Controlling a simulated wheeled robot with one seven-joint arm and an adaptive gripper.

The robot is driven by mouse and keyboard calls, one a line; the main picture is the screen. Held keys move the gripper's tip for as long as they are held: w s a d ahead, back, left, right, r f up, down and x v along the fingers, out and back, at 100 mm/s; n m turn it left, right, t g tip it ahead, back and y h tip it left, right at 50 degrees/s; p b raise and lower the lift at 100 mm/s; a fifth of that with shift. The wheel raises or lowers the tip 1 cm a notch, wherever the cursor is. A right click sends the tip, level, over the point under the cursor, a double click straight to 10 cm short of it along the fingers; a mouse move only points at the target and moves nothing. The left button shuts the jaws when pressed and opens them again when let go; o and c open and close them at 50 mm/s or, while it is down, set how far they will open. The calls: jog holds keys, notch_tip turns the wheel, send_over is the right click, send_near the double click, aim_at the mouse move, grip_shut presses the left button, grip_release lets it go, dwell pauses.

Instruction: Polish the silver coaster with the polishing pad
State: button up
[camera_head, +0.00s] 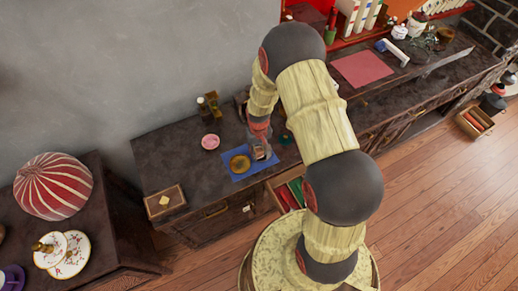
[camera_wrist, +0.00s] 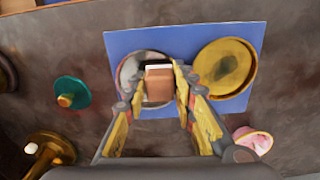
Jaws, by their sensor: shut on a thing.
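The silver coaster (camera_wrist: 129,68) is a round, shiny disc on a blue mat (camera_wrist: 185,33). My gripper (camera_wrist: 168,82) is shut on the polishing pad (camera_wrist: 158,88), a small brown block with a pale end. The pad is over the coaster's right part in the wrist view and hides some of it. I cannot tell whether the pad touches the coaster. In the head view my gripper (camera_head: 262,142) is low over the mat, and the coaster is mostly hidden there.
A round gold dish (camera_wrist: 226,68) is beside the coaster on the mat. A pink dish (camera_head: 210,142), dark bottles (camera_head: 205,108) and a small wooden box (camera_head: 165,202) stand on the dark counter. A teal-and-gold object (camera_wrist: 70,92) is left of the mat in the wrist view.

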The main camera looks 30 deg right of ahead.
jog(key=shift+s+d+f, duration=0.1)
jog(key=shift+s+d, duration=0.3)
jog(key=shift+d, duration=0.35)
jog(key=shift+w+d, duration=0.4)
jog(key=shift+w, duration=0.4)
jog(key=shift+w+a+r, duration=0.1)
jog(key=shift+w+a, duration=0.1)
jog(key=shift+a, duration=0.2)
jog(key=shift+w+a+r, duration=0.1)
jog(key=shift+w+a, duration=0.05)
jog(key=shift+a, duration=0.25)
jog(key=shift+s+a, duration=0.35)
jog(key=shift+s, duration=0.4)
jog(key=shift+s+d+f, duration=0.15)
jog(key=shift+s+d, duration=0.25)
jog(key=shift+d, duration=0.3)
jog(key=shift+w+d, duration=0.45)
jog(key=shift+w, duration=0.35)
jog(key=shift+w+a, duration=0.35)
jog(key=shift+a, duration=0.45)
jog(key=shift+s+a, duration=0.35)
jog(key=shift+s, duration=0.4)
jog(key=shift+s+d, duration=0.45)
jog(key=shift+d, duration=0.3)
jog(key=shift+r+p, duration=2.3)
jog(key=shift+r, duration=0.75)
